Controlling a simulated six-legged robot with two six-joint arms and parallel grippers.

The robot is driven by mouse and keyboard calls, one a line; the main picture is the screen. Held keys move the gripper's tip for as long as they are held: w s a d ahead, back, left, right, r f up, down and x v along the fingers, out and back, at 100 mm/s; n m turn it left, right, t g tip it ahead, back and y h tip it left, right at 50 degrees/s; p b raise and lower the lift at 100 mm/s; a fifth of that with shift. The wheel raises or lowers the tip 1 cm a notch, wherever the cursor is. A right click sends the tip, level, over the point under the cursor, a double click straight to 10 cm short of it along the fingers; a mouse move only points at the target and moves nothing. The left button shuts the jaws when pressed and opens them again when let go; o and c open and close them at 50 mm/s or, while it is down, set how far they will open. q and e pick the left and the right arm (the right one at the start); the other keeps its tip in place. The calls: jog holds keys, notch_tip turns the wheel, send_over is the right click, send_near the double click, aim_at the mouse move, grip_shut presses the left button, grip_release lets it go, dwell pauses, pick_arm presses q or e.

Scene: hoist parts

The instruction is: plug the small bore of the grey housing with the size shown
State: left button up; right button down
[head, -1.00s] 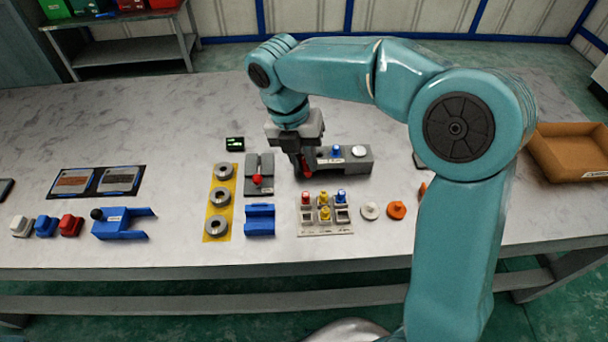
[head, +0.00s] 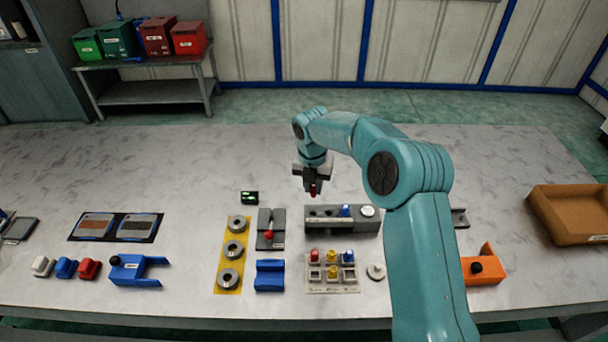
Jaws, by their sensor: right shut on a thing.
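The grey housing (head: 333,228) lies on the table with a blue plug (head: 346,211) and a round white cap (head: 367,211) on its right half. Small dark openings show on its top at left, too small to tell apart. My right gripper (head: 314,192) is shut on a red plug (head: 315,190), held above and behind the housing's left end, apart from it. A plug tray (head: 331,289) in front holds red (head: 314,255), yellow (head: 332,257) and blue (head: 349,256) plugs. A small display (head: 250,197) has green marks I cannot read. My left gripper is not in view.
A grey block with a red knob (head: 269,235), a blue block (head: 269,275) and a yellow strip (head: 239,225) with grey rings stand left of the housing. A white disc (head: 376,271) lies right of the tray. A brown bin (head: 567,217) is far right. The table behind is clear.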

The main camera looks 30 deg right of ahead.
jog(key=shift+f+b, duration=2.1)
jog(key=shift+f, duration=0.15)
notch_tip(320, 180, down, 2)
jog(key=shift+f+b, duration=0.2)
jog(key=shift+b, duration=0.4)
jog(key=shift+s+r, duration=0.1)
jog(key=shift+p, duration=0.3)
jog(key=shift+f, duration=1.05)
jog(key=shift+f, duration=0.2)
dwell(2.5)
jog(key=c, duration=0.9)
grip_release()
jog(key=shift+c, duration=0.2)
